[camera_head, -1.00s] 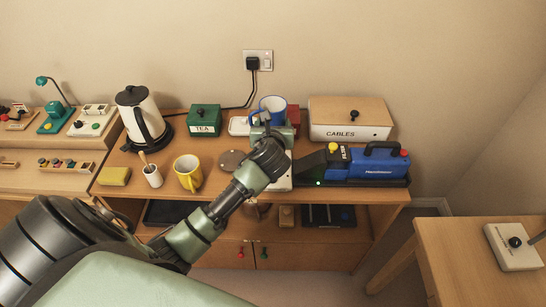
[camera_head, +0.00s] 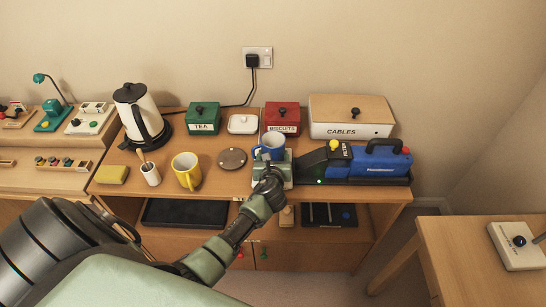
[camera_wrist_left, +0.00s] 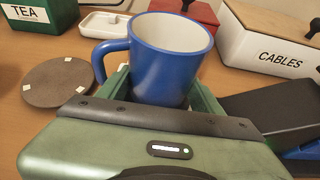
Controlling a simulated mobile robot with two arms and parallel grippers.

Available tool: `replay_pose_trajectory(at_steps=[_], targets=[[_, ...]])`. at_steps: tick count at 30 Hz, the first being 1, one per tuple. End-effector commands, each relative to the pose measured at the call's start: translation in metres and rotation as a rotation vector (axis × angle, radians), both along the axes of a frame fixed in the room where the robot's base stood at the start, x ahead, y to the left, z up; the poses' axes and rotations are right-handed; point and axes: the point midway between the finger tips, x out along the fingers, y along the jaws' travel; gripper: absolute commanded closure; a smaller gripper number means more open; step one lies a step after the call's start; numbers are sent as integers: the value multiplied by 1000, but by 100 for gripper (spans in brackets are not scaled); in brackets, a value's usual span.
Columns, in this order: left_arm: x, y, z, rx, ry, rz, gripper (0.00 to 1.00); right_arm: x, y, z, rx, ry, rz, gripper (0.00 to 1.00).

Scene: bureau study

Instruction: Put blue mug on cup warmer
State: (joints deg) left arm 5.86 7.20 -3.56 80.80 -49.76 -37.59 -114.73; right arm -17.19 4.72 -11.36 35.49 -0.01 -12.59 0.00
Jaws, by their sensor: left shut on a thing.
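The blue mug (camera_head: 270,147) is upright, with a white inside, in front of the red BISCUITS tin. My left gripper (camera_head: 272,163) is shut on it; in the left wrist view the mug (camera_wrist_left: 170,65) sits between the green fingers, its handle to the left. The mug's base is hidden by my gripper, so I cannot tell whether it touches anything. A pale object (camera_head: 287,184) shows partly beside my gripper; it may be the cup warmer, but it is mostly hidden. A round brown disc (camera_head: 232,158) with light pads lies bare to the left. My right gripper is not in view.
The red tin (camera_head: 282,118), white dish (camera_head: 242,124) and CABLES box (camera_head: 350,117) stand behind. A blue machine (camera_head: 372,162) stands close on the right. A yellow mug (camera_head: 186,171) and kettle (camera_head: 140,118) are left.

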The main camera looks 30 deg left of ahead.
Motion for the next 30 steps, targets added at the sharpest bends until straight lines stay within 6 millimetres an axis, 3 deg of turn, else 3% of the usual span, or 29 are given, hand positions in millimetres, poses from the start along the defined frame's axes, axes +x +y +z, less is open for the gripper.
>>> replay_pose_trajectory(at_steps=[7,8,10,22,30], targets=[[1,0,-1,2,-2,0,91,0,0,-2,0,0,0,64],[0,0,-2,1,0,0,31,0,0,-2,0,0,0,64],[0,0,-2,1,0,0,12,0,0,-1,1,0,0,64],[-1,-1,2,-1,1,0,12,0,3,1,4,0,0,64],[-39,-24,19,0,1,-3,12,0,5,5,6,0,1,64]])
